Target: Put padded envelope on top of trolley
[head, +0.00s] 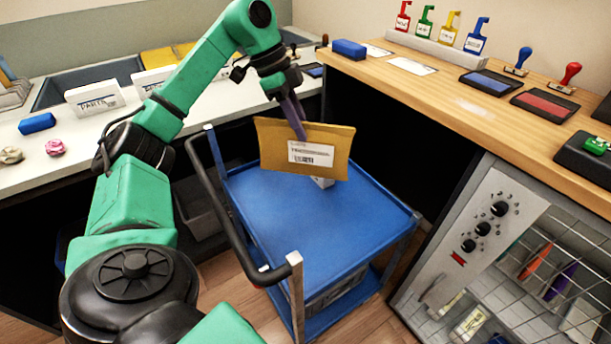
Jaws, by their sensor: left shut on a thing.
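The padded envelope (335,139) is a yellow-brown packet with a white barcode label. It hangs upright in the head view, over the far part of the blue trolley. My left gripper (300,133) is shut on the envelope's upper edge. I cannot tell whether its lower edge touches the trolley. The trolley (318,228) has a flat blue top, mostly bare, and a black push handle on its left side. A small pale object (322,182) shows just below the envelope, partly hidden by it. My right gripper is out of view.
A wooden counter (440,84) with stamps and ink pads runs along the right. A white bench (85,150) with bins and a blue sponge-like block (37,123) is at the left. A grey cabinet with a wire rack (560,290) stands right of the trolley.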

